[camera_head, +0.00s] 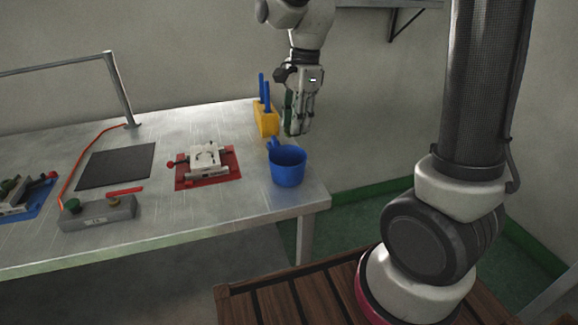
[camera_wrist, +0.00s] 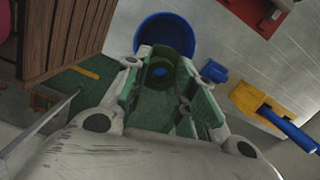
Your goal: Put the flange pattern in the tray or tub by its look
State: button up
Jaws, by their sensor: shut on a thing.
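My gripper (camera_head: 297,128) hangs over the right end of the metal table, pointing down. In the wrist view its green-padded fingers (camera_wrist: 163,80) are shut on a dark green round piece with a central opening, which I take as the flange pattern (camera_wrist: 152,84). The fingers partly hide it, and its surface finish cannot be judged. A blue cup-like vessel with a handle (camera_head: 287,170) stands upright near the table's right edge. It also shows in the wrist view (camera_wrist: 150,32), just beyond the fingertips. In the head view my gripper is above and behind it.
A yellow holder with blue-handled tools (camera_head: 266,121) stands behind the vessel. A white clamped mould on a red mat (camera_head: 207,181), a dark mat (camera_head: 116,166), a grey control box (camera_head: 97,214) and a blue mat (camera_head: 28,212) lie leftward. The table (camera_head: 165,225) has bare patches between them.

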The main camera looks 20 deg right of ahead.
jog(key=shift+f, duration=0.7)
jog(key=o, duration=0.9)
jog(key=shift+o, duration=0.2)
notch_tip(320, 180, up, 12)
jog(key=d, duration=0.1)
jog(key=shift+w+d, duration=0.15)
jog(key=shift+d, duration=0.05)
